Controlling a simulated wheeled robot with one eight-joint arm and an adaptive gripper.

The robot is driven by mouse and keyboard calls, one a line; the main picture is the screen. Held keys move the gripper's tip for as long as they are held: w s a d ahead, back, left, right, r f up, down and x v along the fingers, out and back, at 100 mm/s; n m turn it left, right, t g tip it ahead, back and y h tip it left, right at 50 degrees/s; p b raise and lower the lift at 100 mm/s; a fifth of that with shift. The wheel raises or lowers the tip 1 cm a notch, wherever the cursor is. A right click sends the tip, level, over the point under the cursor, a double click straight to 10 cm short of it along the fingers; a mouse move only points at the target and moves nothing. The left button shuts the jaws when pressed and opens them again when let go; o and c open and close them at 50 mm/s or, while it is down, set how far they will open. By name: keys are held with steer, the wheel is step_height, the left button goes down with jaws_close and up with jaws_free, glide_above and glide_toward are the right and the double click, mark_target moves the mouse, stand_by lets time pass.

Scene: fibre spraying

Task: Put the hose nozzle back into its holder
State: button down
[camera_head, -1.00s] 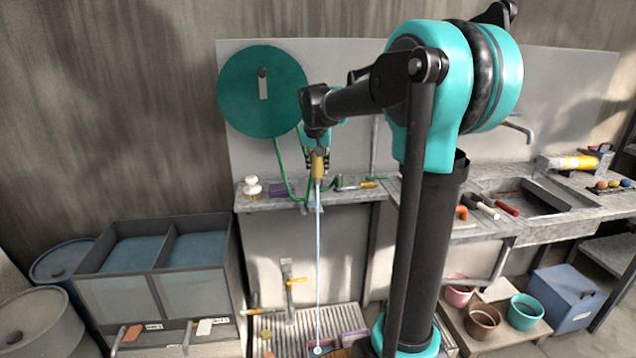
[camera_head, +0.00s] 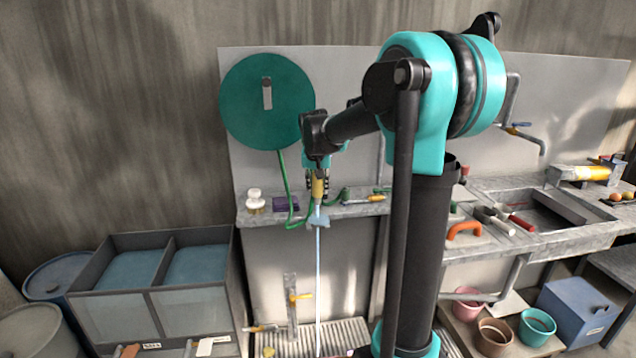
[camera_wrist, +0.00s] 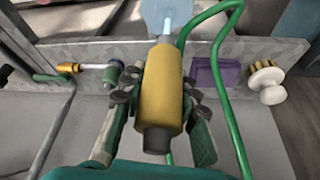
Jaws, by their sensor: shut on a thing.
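My gripper (camera_head: 318,186) is shut on the yellow hose nozzle (camera_head: 318,188), just in front of and above the grey shelf. The nozzle points down, and a thin pale-blue jet (camera_head: 318,285) runs from it towards the floor. In the wrist view the yellow nozzle (camera_wrist: 162,95) sits between the gripper's fingers (camera_wrist: 158,92).
The green hose (camera_head: 282,182) hangs in a loop from the round green reel (camera_head: 267,102). On the shelf (camera_head: 262,219) stand a white-topped brush (camera_head: 255,200), a purple block (camera_head: 286,204) and a yellow-handled tool (camera_head: 376,198). A divided tank (camera_head: 195,305) stands at lower left.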

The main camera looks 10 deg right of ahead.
mark_target(317, 191)
steer(key=shift+f, duration=2)
steer(key=shift+f, duration=2.05)
steer(key=c, duration=1.1)
jaws_free()
steer(key=shift+o, duration=0.2)
steer(key=v, duration=1.2)
steer(key=shift+s, duration=0.1)
steer(key=s+d+f+n, duration=0.1)
steer(key=s+d+f, duration=0.1)
steer(key=s+f, duration=0.8)
steer(key=s+d+f+n+y, duration=0.1)
steer(key=s+d+f+n, duration=0.1)
steer(key=s+f, duration=0.8)
steer(key=s+d, duration=0.1)
steer(key=s, duration=0.6)
steer(key=shift+s, duration=0.2)
